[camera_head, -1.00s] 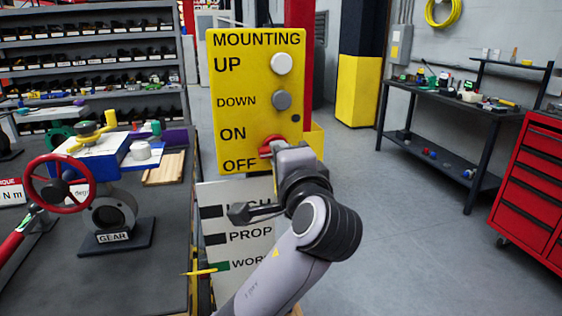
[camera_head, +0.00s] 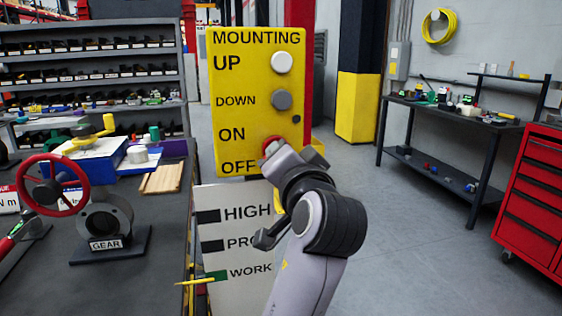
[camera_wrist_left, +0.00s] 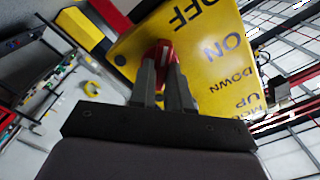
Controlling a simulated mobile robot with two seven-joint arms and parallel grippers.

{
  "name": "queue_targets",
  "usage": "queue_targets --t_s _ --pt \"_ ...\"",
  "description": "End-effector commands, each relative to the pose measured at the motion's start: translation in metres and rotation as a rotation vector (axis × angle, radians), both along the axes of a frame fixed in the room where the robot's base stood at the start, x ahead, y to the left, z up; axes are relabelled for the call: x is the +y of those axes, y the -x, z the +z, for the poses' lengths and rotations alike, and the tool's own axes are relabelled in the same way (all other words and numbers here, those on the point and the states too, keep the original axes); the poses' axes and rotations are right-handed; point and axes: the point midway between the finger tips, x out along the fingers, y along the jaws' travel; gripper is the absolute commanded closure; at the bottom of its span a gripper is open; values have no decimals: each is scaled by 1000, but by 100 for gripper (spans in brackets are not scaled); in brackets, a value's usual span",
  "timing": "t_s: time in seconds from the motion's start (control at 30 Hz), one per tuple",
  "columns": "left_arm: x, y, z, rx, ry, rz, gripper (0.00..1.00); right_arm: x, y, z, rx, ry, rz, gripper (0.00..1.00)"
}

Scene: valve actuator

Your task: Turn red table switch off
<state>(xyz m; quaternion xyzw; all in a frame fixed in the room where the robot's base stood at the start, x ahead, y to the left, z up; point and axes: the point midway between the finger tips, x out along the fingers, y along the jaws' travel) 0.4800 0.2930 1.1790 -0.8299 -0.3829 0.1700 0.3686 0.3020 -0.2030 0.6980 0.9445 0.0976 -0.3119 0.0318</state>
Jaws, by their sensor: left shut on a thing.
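The red switch (camera_head: 271,141) sits on the yellow panel (camera_head: 233,85), beside the ON and OFF labels. In the head view my left gripper (camera_head: 272,149) is at the switch, and its wrist hides much of it. In the left wrist view the switch's red handle (camera_wrist_left: 159,51) stands between the two fingers of my left gripper (camera_wrist_left: 161,68), which are shut on it. The yellow panel also shows there upside down, with OFF nearest the handle. My right gripper is in neither view.
Above the switch are a white button (camera_head: 281,62) and a grey button (camera_head: 281,100). A dark table (camera_head: 150,285) with a red handwheel (camera_head: 52,183) stands at left. A red tool cabinet (camera_head: 535,195) stands at right. The floor between is clear.

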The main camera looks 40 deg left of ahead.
Motion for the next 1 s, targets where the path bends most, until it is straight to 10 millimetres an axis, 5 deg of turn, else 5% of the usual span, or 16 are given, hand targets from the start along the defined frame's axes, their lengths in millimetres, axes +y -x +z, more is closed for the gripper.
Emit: queue_targets --t_s 0.5,0.53,0.6,1.0 --pt "-1 0 -2 -10 15 -2 100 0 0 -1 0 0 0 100" --pt "-1 0 -1 -10 15 -2 73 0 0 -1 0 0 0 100" --pt "-1 0 -1 -10 14 -1 57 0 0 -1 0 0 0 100" --pt "0 -1 0 -12 12 -1 57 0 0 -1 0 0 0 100"
